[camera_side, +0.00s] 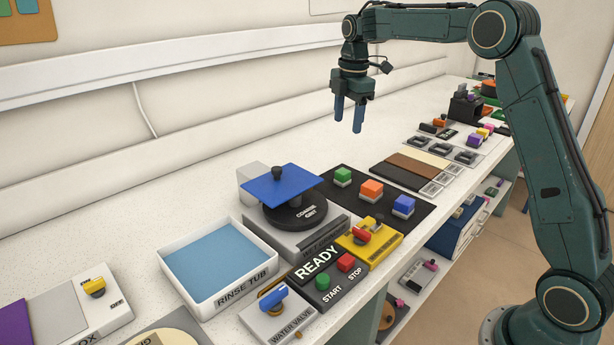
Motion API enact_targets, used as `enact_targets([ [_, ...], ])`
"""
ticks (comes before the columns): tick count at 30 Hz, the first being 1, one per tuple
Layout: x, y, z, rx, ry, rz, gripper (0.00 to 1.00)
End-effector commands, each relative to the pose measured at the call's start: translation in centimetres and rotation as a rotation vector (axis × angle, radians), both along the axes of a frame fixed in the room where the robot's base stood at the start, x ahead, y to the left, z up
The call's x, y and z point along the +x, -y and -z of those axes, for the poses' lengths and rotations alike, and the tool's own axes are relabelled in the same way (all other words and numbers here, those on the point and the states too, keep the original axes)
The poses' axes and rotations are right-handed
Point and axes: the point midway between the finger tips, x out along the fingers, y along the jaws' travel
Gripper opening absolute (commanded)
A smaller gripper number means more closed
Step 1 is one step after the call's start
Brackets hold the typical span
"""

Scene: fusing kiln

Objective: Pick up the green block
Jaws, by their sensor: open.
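The green block (343,174) sits on a small pale base on a black mat (330,187), at the left of a row with an orange block (371,188) and a blue block (403,204). My gripper (348,124) hangs above the bench with its two blue fingers pointing down and apart. It is open and empty, well above the green block in the picture. Nothing hides the green block.
A grinder with a blue square plate (281,185) and black knob stands left of the mat. A rinse tub (218,268) is further left. A yellow switch box (370,243) and READY panel (316,264) are in front. Colored strips (408,167) lie right. The bench behind is clear.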

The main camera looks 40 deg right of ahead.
Motion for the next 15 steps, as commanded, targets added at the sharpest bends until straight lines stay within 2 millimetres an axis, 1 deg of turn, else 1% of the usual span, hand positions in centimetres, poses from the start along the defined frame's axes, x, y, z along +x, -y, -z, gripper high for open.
enact_targets([
  [1,0.8,0.7,1.1,0.002,-0.016,-0.034,0.57],
  [7,2.8,2.6,4.0,0.006,-0.054,-0.159,0.57],
  [10,3.3,3.2,4.8,0.009,-0.063,-0.196,0.57],
  [15,3.6,3.5,5.3,0.01,-0.069,-0.22,0.57],
])
